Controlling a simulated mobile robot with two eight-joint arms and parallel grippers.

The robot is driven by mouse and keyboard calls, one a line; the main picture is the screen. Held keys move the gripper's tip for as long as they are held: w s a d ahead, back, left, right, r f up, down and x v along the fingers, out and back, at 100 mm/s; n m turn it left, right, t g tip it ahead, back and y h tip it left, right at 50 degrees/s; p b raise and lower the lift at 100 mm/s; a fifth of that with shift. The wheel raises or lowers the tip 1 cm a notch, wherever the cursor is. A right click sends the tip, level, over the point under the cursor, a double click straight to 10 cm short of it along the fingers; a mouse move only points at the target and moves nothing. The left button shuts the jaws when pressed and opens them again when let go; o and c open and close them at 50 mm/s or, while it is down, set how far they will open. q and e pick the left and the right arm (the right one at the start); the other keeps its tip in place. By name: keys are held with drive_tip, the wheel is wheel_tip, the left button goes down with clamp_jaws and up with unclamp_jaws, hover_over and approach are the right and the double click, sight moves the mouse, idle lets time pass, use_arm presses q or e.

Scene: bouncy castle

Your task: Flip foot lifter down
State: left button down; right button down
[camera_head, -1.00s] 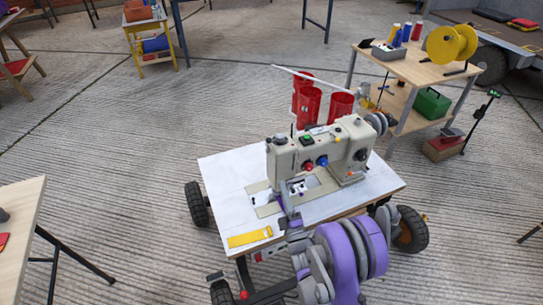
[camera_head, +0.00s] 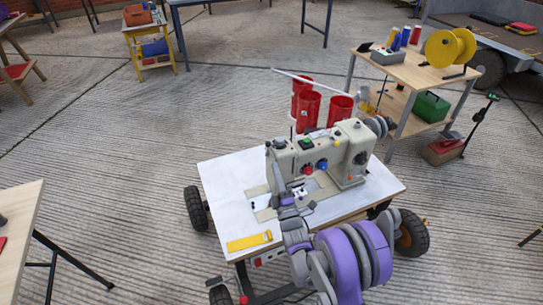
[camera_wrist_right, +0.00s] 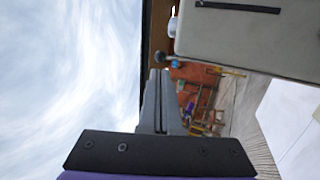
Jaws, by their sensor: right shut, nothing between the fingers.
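The beige sewing machine (camera_head: 325,152) stands on a white-topped wheeled table (camera_head: 225,180). The machine's pale body (camera_wrist_right: 245,40) fills the upper right there. A small round grey knob (camera_wrist_right: 159,58) shows just beyond the fingertips; I cannot tell whether it is the foot lifter or whether the fingers touch it. The needle area is partly hidden by my gripper. My left gripper is out of view.
Red thread cones (camera_head: 307,108) stand behind the machine. A yellow strap (camera_head: 249,241) lies on the table's front left. A wooden shelf table (camera_head: 405,66) with a yellow reel (camera_head: 450,46) stands behind right. Another table edge (camera_head: 18,235) is at left.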

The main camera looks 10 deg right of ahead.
sight(267, 150)
drive_tip(key=x, duration=0.5)
drive_tip(key=shift+w+r, duration=0.1)
drive_tip(key=shift+w, duration=0.25)
drive_tip(key=shift+r, duration=0.1)
